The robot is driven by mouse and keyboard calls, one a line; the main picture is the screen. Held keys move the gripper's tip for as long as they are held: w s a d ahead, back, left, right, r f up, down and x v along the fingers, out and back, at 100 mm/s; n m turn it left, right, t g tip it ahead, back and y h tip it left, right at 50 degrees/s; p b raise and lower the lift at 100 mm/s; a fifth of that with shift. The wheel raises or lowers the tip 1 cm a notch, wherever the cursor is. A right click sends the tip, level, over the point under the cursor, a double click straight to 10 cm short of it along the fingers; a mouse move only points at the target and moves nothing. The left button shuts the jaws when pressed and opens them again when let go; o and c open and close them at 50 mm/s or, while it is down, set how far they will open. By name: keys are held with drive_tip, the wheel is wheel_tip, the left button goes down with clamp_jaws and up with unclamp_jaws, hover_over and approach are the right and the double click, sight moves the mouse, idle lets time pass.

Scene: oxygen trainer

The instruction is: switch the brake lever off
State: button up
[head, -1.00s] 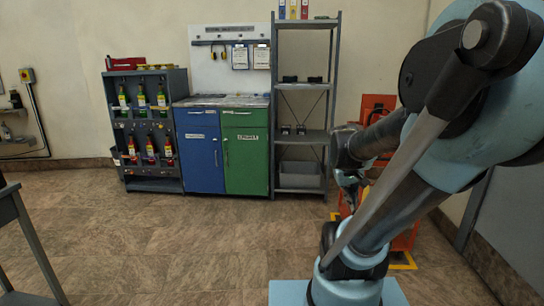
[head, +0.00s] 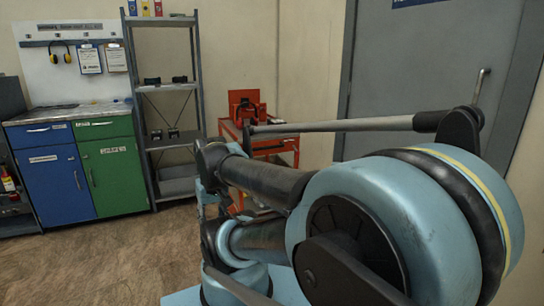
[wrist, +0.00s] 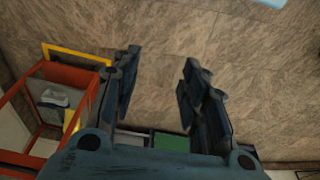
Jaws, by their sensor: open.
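I cannot make out the brake lever in either view. A red-orange cart (head: 272,145) stands against the back wall in the head view, with a red and black device (head: 245,106) on top. Part of a red frame, likely the same cart (wrist: 88,75), shows at the left of the wrist view. My gripper (wrist: 160,62) is open and empty in the wrist view, with bare floor between its fingers. It is apart from the cart frame, to its right. In the head view my arm hides part of the cart.
A grey shelf rack (head: 165,88), a green cabinet (head: 112,175) and a blue cabinet (head: 58,185) stand along the back wall. A grey door (head: 425,75) is at the right. The floor (head: 105,260) at the front left is clear.

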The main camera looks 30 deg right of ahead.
drive_tip(key=w+r+m+t+y, duration=0.15)
drive_tip(key=w+r+m, duration=0.4)
drive_tip(key=w, duration=0.55)
drive_tip(key=w+d+r+m+t+y, duration=0.2)
drive_tip(key=w+d+m, duration=0.3)
drive_tip(key=w, duration=0.5)
drive_tip(key=w+d+r+m+t+y, duration=0.1)
drive_tip(key=w+d+r+m, duration=0.15)
drive_tip(key=w+d, duration=0.6)
drive_tip(key=w+d+f+m+t, duration=0.2)
drive_tip(key=w+d+m, duration=0.2)
drive_tip(key=d, duration=0.6)
drive_tip(key=w+d+f+m+t, duration=0.2)
drive_tip(key=w+d+m+t, duration=0.15)
drive_tip(key=d, duration=0.65)
drive_tip(key=w+d+f+m+t, duration=0.1)
drive_tip(key=w+d+f+m, duration=0.3)
drive_tip(key=d, duration=0.6)
drive_tip(key=s+d+f+m+t+h, duration=0.2)
drive_tip(key=s+d+f+m, duration=0.1)
drive_tip(key=d, duration=0.4)
drive_tip(key=s+d+f+m+t+h, duration=0.1)
drive_tip(key=s+d+f+m, duration=0.15)
drive_tip(key=d, duration=0.55)
drive_tip(key=s+d+f+m+t+h, duration=0.2)
drive_tip(key=d+f+m, duration=0.15)
drive_tip(key=d, duration=0.35)
drive_tip(key=shift+n, duration=0.25)
drive_tip(key=w, duration=1.7)
drive_tip(key=shift+f, duration=0.1)
